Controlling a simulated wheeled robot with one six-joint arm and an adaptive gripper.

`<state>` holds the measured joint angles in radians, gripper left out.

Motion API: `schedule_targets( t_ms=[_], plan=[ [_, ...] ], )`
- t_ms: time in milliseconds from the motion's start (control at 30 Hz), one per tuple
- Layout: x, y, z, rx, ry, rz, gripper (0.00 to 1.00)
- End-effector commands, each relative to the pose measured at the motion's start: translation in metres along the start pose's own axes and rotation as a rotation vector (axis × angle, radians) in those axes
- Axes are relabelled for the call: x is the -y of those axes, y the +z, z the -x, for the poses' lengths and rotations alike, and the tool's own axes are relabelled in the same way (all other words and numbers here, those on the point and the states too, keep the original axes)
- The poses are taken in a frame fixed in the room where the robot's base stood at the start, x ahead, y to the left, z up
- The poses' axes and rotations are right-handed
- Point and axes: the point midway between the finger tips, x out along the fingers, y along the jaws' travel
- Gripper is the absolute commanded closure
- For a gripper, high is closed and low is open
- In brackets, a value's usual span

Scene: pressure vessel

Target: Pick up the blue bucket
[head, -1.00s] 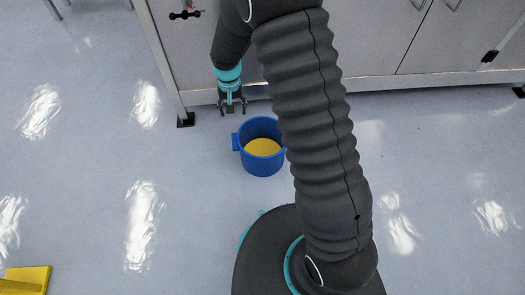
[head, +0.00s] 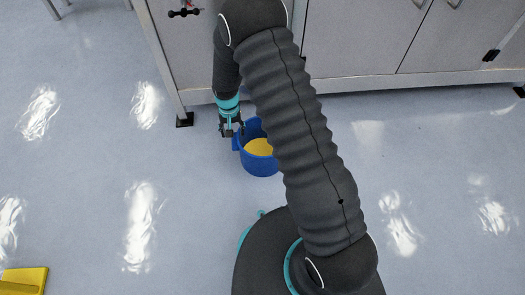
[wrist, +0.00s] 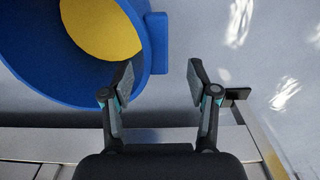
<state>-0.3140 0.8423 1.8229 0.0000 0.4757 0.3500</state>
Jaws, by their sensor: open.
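The blue bucket (head: 262,166) stands upright on the floor in front of the cabinet, with yellow content inside. A small blue handle tab sticks out from its left side in the head view. My arm hides part of the bucket's right side. My gripper (head: 231,132) is open and empty at the bucket's upper left rim. In the wrist view the bucket (wrist: 75,88) fills the upper left, and its blue tab (wrist: 158,42) lies ahead of the open fingers (wrist: 160,85), roughly between them. I see no contact in the wrist view.
A grey cabinet (head: 360,45) with a metal frame and dark feet (head: 185,120) stands just behind the bucket. A yellow object (head: 24,281) lies at the lower left. The floor (head: 90,190) to the left of the bucket is clear.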

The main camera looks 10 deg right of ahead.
Motion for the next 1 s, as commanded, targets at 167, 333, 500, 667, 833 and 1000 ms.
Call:
schedule_targets(
  t_ms=[167,333,500,667,833,1000],
  plan=[
    [-0.003,0.004,-0.02,0.003,0.001,0.0,0.41],
    [-0.004,0.006,-0.044,0.003,0.001,0.0,0.41],
    [-0.004,0.005,-0.049,0.0,0.0,0.0,0.41],
    [-0.004,0.005,-0.049,0.0,0.0,0.0,0.51],
    [-0.004,0.005,-0.049,0.0,0.0,0.0,0.93],
    [-0.004,0.005,-0.049,0.001,0.0,0.0,1.0]
  ],
)
